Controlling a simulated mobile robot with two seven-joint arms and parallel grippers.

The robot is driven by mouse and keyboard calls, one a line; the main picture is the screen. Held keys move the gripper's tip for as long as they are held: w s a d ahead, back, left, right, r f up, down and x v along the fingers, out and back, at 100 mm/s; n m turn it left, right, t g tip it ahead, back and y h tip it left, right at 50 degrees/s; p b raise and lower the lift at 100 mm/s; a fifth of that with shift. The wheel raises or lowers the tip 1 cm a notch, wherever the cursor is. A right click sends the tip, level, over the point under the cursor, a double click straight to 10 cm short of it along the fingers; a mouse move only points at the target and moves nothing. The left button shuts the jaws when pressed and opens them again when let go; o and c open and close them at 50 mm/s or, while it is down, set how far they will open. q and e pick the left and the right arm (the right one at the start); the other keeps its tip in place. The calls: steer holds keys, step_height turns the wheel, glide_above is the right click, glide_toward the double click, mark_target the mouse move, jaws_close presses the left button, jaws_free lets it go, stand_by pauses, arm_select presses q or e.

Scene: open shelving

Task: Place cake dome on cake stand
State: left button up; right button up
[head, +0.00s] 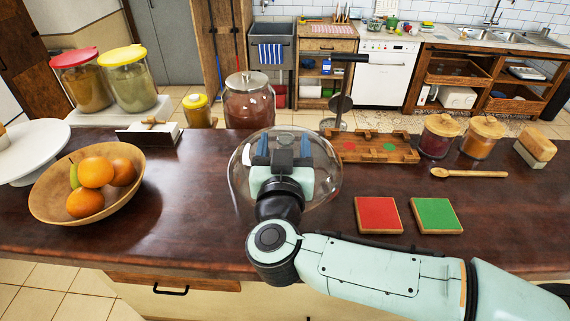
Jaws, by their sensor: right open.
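The clear glass cake dome (331,172) sits on the dark counter at the centre of the head view. My right gripper (283,140) is over the dome with its two blue fingers apart, and it hides the dome's middle and top. I cannot tell whether a knob is between the fingers or whether they touch the glass. The white cake stand (32,150) is at the far left, cut off by the picture's edge, with part of a yellowish item on it. My left gripper is out of view.
A wooden fruit bowl (50,205) stands between stand and dome. A small box (150,135), a lidded jar (250,103) and a wooden tray (385,147) are behind. Red (378,214) and green (437,215) tiles lie right. Counter is clear between bowl and dome.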

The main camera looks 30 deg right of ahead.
steer(key=shift+s, duration=0.2)
jaws_close()
steer(key=shift+r, duration=0.1)
stand_by(1.1)
